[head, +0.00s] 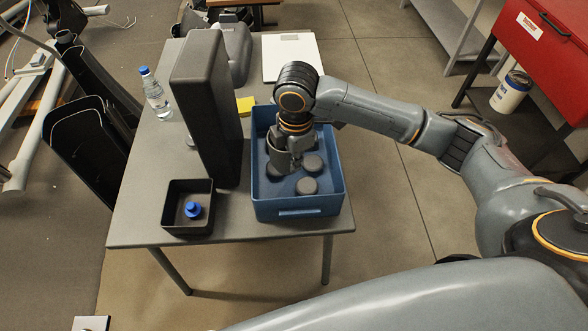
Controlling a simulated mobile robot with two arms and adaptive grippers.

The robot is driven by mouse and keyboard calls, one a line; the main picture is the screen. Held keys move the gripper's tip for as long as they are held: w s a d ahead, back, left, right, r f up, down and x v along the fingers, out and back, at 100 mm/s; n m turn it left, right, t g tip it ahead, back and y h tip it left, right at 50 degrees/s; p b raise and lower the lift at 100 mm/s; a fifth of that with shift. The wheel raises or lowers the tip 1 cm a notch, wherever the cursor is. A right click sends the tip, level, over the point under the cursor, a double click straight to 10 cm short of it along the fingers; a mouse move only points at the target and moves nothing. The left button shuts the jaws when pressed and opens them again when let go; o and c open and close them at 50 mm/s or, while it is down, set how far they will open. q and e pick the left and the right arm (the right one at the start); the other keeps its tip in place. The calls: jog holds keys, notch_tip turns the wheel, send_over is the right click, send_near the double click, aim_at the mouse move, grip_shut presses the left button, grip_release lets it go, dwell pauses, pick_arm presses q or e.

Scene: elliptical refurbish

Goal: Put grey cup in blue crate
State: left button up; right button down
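The blue crate (297,208) stands on the table, open at the top. My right gripper (283,158) is inside the crate's outline, pointing down from above. A grey cup (279,160) shows at its fingers, and the gripper seems shut on it. The arm partly hides the cup, and I cannot tell whether the cup touches the crate floor. Dark round-topped things stand in the crate, one at the right (313,164) and one at the front (306,186). My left gripper is not in view.
A tall dark box (206,100) stands left of the crate. A small black tray (187,225) with a blue-topped object (193,210) is at front left. A water bottle (155,95), a yellow block (245,105) and a white board (290,55) are also on the table.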

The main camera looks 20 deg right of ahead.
jog(key=f+n, duration=0.1)
jog(key=n, duration=0.1)
jog(key=w+f+n, duration=0.1)
jog(key=f+n, duration=0.3)
jog(key=n, duration=0.1)
jog(key=shift+w+a, duration=0.1)
jog(key=shift+w, duration=0.25)
jog(key=shift+w+f+n, duration=0.15)
jog(key=shift+f+n, duration=0.8)
jog(key=shift+n, duration=0.15)
notch_tip(320, 180, down, 10)
jog(key=shift+r, duration=0.15)
jog(key=c, duration=1.5)
grip_release()
jog(key=r, duration=1.2)
jog(key=shift+d, duration=0.3)
